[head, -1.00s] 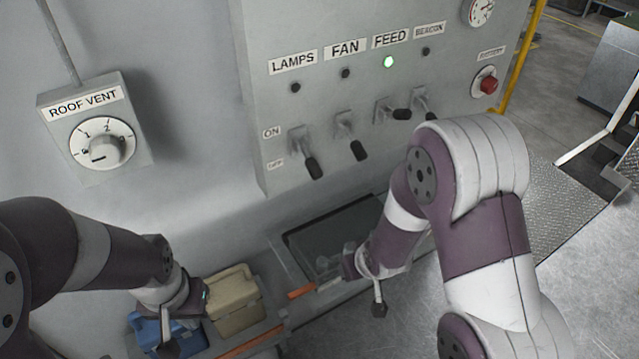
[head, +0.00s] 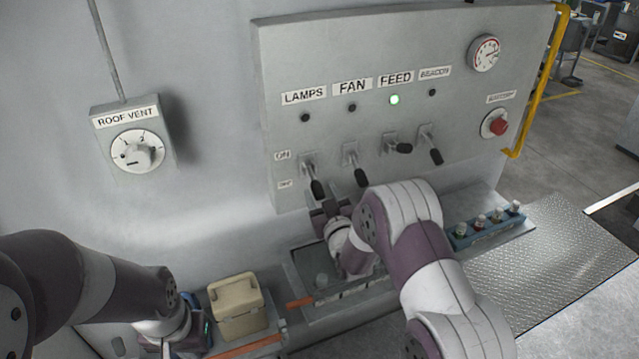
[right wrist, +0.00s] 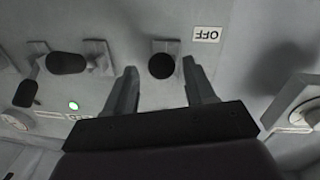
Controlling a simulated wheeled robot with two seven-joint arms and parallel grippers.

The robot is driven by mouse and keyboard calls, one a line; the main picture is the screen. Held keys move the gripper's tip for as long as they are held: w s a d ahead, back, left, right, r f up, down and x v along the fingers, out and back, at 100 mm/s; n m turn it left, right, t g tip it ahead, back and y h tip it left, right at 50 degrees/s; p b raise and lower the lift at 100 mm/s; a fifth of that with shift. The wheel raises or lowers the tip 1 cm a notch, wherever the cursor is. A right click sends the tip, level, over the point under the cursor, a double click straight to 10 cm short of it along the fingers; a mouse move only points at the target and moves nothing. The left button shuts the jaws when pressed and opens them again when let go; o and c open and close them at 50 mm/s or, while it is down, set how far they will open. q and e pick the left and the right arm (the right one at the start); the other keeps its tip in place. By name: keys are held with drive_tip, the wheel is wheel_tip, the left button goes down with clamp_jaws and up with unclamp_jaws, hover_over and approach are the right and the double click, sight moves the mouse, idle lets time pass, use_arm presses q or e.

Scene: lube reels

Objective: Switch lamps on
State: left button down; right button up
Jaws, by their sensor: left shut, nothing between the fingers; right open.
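The LAMPS lever (head: 316,187) on the grey panel points down toward the OFF label, and the lamp (head: 305,117) above it is dark. My right gripper (head: 328,208) is just below this lever. In the right wrist view, which is upside down, the dark round end of the LAMPS lever (right wrist: 162,66) shows between the two open fingers of my right gripper (right wrist: 160,80). I cannot tell whether they touch it. My left gripper (head: 180,338) is low at the left by the beige box, shut and empty, its tips hard to make out.
The FAN lever (head: 359,176) and BEACON lever (head: 435,156) point down; the FEED lever (head: 402,148) sticks outward under a lit green lamp (head: 394,99). A red button (head: 499,127), roof vent dial (head: 137,151), beige box (head: 236,302) and blue bottle rack (head: 490,230) are around.

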sight(315, 183)
drive_tip(key=x, duration=0.3)
drive_tip(key=shift+a+f, duration=0.25)
drive_tip(key=shift+a, duration=0.05)
drive_tip(key=shift+s+d+r, duration=0.15)
drive_tip(key=shift+s+d, duration=0.05)
drive_tip(key=shift+c, duration=0.4)
clamp_jaws()
use_arm(q)
drive_tip(key=shift+w+a+r, duration=0.15)
drive_tip(key=shift+a+r, duration=0.1)
drive_tip(key=shift+r, duration=0.1)
drive_tip(key=shift+r+p, duration=0.1)
drive_tip(key=shift+p, duration=0.2)
use_arm(e)
drive_tip(key=shift+r, duration=0.1)
